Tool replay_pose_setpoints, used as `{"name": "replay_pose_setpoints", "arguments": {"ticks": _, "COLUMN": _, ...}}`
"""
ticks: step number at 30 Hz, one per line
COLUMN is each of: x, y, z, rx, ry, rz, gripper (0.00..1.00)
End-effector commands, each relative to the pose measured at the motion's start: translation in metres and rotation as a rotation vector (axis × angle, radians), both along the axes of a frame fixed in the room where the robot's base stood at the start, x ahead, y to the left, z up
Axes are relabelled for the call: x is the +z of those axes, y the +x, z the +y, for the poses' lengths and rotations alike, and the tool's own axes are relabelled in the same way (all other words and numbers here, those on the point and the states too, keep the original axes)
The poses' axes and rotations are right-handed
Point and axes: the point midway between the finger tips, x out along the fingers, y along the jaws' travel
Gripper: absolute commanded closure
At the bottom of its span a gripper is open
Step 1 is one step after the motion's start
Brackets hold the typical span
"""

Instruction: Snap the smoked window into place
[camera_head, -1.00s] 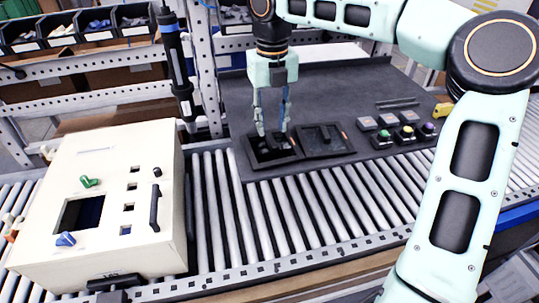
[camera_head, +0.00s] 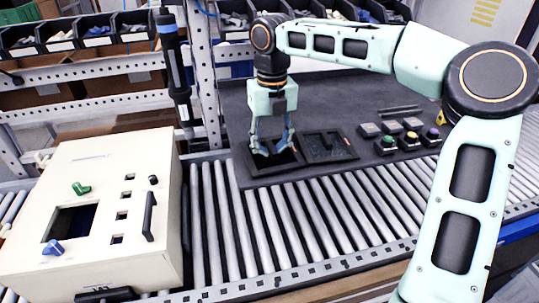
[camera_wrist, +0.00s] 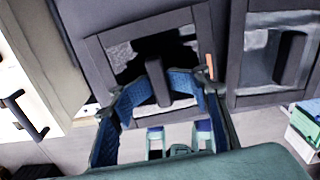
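The smoked window is a dark pane (camera_wrist: 128,58) in the left recess of a black tray, with an upright grey grip bar (camera_wrist: 158,82) at its middle. My gripper (camera_head: 273,152) is down at this recess. In the wrist view its blue-padded fingers (camera_wrist: 158,84) bend inward to the bar from both sides and appear shut on it. The fingers hide much of the pane in the head view. The cream box (camera_head: 112,170), at the left on the rollers, has a dark square opening (camera_head: 68,232) in its sloped face.
A second, lighter pane with a grip bar (camera_wrist: 290,57) lies in the right recess. Green, yellow and purple buttons (camera_head: 410,140) stand right of it. A dark hanging tool (camera_head: 174,65) is between box and tray. Bare rollers (camera_head: 290,225) lie in front.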

Motion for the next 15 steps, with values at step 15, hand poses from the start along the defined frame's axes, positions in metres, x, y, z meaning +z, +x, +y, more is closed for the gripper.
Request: {"name": "replay_pose_setpoints", "arguments": {"ticks": 15, "x": -0.0005, "y": 0.0005, "z": -0.0010, "rx": -0.001, "ry": -0.001, "rz": 0.000, "gripper": 1.00}}
